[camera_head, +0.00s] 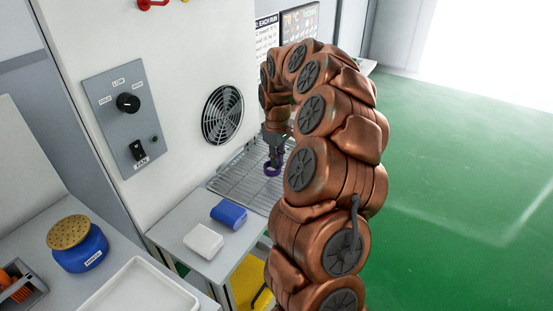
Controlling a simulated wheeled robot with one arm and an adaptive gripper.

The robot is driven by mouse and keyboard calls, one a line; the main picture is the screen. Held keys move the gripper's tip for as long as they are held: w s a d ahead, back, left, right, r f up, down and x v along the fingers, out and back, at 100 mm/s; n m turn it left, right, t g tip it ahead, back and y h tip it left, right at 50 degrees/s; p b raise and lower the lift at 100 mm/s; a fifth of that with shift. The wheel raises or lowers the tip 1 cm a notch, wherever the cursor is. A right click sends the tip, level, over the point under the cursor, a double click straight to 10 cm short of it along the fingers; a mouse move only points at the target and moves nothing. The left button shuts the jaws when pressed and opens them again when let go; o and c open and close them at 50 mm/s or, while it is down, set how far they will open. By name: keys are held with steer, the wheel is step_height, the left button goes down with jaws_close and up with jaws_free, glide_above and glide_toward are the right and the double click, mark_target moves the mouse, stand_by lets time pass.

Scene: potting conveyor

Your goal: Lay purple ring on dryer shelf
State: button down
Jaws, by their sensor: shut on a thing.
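The purple ring (272,170) is held at the end of my gripper (273,158), which points down. The ring is over the wire rack of the dryer shelf (235,183), below the round fan grille. I cannot tell whether the ring touches the wires or hangs just above them. My gripper is shut on the ring; its fingers are small and partly dark in this view. My copper arm hides the right part of the shelf.
A blue block (229,214) and a white block (203,241) lie on the ledge before the rack. A blue jar (80,250) with a perforated lid and a white tray (137,289) stand at lower left. The fan grille (222,115) and control panel (127,118) are on the wall.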

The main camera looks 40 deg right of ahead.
steer(key=shift+f, duration=0.2)
steer(key=c, duration=1.3)
jaws_free()
steer(key=shift+o, duration=0.2)
steer(key=shift+r, duration=0.15)
step_height(320, 180, up, 12)
steer(key=b, duration=0.1)
steer(key=shift+b, duration=0.3)
